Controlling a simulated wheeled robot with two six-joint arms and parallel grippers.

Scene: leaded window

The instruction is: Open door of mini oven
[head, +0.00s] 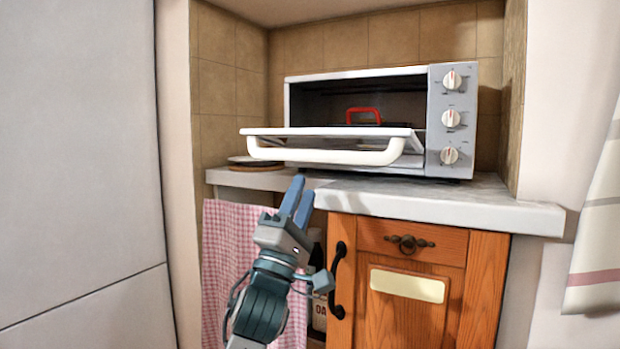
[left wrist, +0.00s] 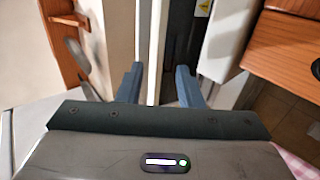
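The mini oven (head: 438,110) stands on the counter, with knobs down its right side. Its door (head: 300,131) is folded down, close to level, and the dark cavity shows behind it. The white bar handle (head: 330,157) runs along the door's front edge. My left gripper (head: 298,190) is below and in front of the handle, near the counter's front edge, apart from the handle. Its two blue fingers are spread with nothing held; they also show apart in the left wrist view (left wrist: 158,82). My right gripper is not in view.
A red object (head: 363,111) shows in the oven opening. A plate on a round board (head: 255,164) lies left of the oven. Below the pale counter (head: 430,195) are a wooden cabinet door (head: 404,310) with a black handle and a pink checked cloth (head: 228,250).

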